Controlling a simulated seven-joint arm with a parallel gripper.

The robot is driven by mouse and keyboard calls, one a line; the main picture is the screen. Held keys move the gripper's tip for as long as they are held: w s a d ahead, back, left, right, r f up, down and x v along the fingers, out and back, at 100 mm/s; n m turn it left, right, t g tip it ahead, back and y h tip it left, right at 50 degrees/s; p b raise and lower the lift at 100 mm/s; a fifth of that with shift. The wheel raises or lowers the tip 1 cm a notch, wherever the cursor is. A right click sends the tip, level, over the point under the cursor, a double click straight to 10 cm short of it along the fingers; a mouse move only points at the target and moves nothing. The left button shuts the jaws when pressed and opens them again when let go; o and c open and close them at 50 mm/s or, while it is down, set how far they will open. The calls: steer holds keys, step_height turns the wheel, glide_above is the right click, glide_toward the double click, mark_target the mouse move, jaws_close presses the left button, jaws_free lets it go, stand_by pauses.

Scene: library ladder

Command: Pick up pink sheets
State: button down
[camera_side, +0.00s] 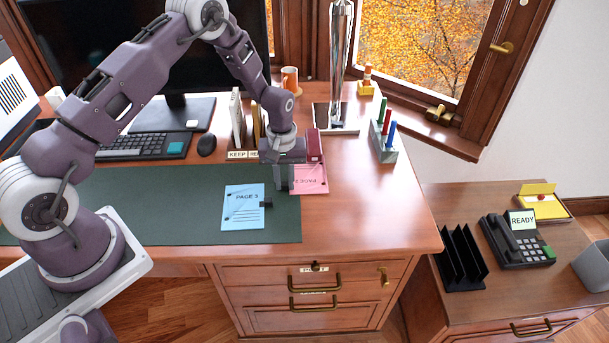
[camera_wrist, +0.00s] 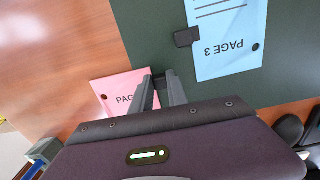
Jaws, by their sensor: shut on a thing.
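The pink sheets (camera_side: 311,183) lie at the right edge of the green desk mat (camera_side: 150,195), partly over the bare wood; they also show in the wrist view (camera_wrist: 122,90), partly hidden by my gripper. My gripper (camera_side: 281,188) points down at their left edge. In the wrist view its fingertips (camera_wrist: 161,80) are shut on a small dark clip at that edge. The blue sheets (camera_side: 243,207), marked PAGE 3, lie on the mat to the left with a black clip at their right edge; the wrist view shows them too (camera_wrist: 228,38).
A red stapler-like object (camera_side: 314,146) stands just behind the pink sheets. An upright rack (camera_side: 243,130) with a KEEP label stands behind my gripper. A tall silver piece (camera_side: 340,70) and a marker holder (camera_side: 384,140) stand farther right. The desk's front right is clear.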

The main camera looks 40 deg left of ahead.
steer(key=shift+r, duration=0.3)
steer(key=s+d, duration=3.2)
steer(key=shift+w+a, duration=0.1)
